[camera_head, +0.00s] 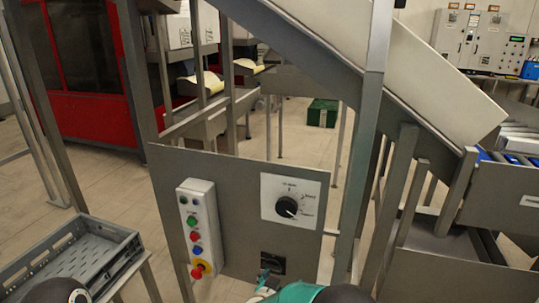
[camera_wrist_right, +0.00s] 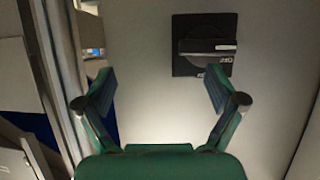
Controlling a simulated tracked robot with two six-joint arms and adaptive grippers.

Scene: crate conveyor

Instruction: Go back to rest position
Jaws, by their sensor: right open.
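My right gripper (camera_wrist_right: 158,90) is open and empty in the right wrist view, its two green fingers spread apart in front of the grey panel (camera_head: 238,200). In the head view, the right gripper (camera_head: 266,284) shows in part at the bottom edge, just below the same black switch (camera_head: 272,262). A dark rounded part of my left arm shows at the bottom left; the left gripper itself is not seen.
The panel carries a button box (camera_head: 199,228) with coloured buttons and a large dial (camera_head: 286,207). A grey crate (camera_head: 75,262) stands at the left. A steel post (camera_head: 363,130) and sloped conveyor chute (camera_head: 400,60) stand at the right. A green crate (camera_head: 322,113) lies behind.

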